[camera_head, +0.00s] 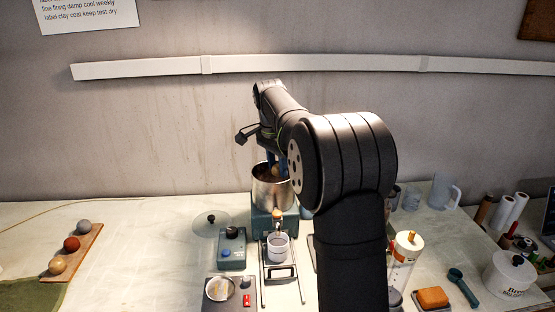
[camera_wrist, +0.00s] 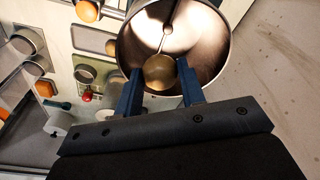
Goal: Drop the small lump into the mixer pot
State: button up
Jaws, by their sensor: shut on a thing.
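The mixer pot (camera_head: 272,192) is an open metal bowl on a teal base at the middle of the bench. In the wrist view the pot (camera_wrist: 215,55) fills the upper middle, with a thin mixing tool inside. My gripper (camera_wrist: 160,75) has two blue fingers shut on a small round tan lump (camera_wrist: 160,73). The lump is over the pot's opening in the wrist view. In the head view my gripper (camera_head: 275,165) is at the pot's mouth, partly hidden by my arm. The lump's exact height against the rim is hard to tell.
A wooden board (camera_head: 76,248) with grey, red-brown and tan balls lies at the left. In front of the pot are a metal cup (camera_head: 278,247) and a teal control box (camera_head: 232,250).

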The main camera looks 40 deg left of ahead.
jog(key=o, duration=1.1)
jog(key=r, duration=0.5)
jog(key=s+r, duration=0.1)
jog(key=r, duration=0.5)
jog(key=s+r, duration=0.1)
jog(key=r, duration=0.5)
jog(key=shift+a+r, duration=0.1)
jog(key=shift+a, duration=0.15)
jog(key=f, duration=0.5)
jog(key=w+f, duration=0.1)
jog(key=f, duration=0.5)
jog(key=w+f, duration=0.1)
jog(key=f, duration=0.4)
jog(key=shift+d+f, duration=0.15)
jog(key=shift+d, duration=0.1)
jog(key=shift+f, duration=0.1)
